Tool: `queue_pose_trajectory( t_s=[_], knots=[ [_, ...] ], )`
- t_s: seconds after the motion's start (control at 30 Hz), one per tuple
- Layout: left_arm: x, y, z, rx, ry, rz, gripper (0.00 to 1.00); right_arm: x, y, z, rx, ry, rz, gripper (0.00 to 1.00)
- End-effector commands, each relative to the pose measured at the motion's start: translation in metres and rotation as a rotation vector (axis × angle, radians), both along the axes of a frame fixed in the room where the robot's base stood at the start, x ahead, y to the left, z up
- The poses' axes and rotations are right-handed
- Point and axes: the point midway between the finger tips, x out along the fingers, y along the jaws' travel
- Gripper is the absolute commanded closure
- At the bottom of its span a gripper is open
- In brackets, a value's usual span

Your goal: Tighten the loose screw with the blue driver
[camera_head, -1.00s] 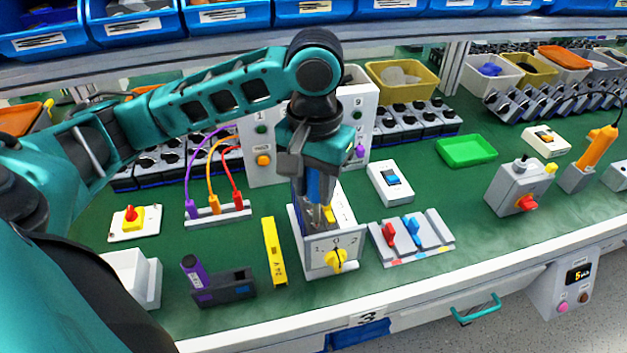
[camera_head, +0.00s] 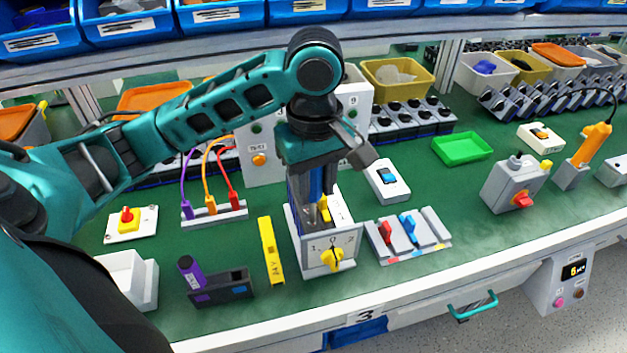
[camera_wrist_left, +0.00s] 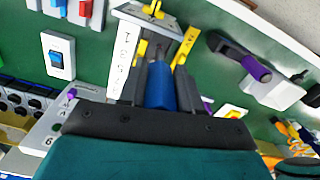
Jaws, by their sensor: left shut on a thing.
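My left gripper (camera_head: 316,200) points down over the grey box (camera_head: 343,246) that has a yellow rotary knob (camera_head: 332,258) on its marked front. It is shut on the blue driver (camera_wrist_left: 160,86), which shows between the dark fingers in the left wrist view. The driver's shaft reaches down into the box, beside small yellow parts (camera_head: 323,209). The loose screw is not clearly visible; the driver and fingers cover that spot, so I cannot tell whether the tip touches it. My right gripper is not in view.
A yellow bar (camera_head: 270,250) lies just left of the box, with a dark holder and purple-ended tool (camera_head: 187,271) farther left. Close on the right is a grey block with red and blue levers (camera_head: 408,236).

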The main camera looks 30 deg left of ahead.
Motion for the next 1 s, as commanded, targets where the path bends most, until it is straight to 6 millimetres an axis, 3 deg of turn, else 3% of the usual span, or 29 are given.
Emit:
queue_pose_trajectory(
  t_s=[1.0],
  knots=[
    [0.0007, 0.0, -0.0083, -0.001, -0.002, -0.004, 1.0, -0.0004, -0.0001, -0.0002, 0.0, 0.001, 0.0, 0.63]
  ],
)
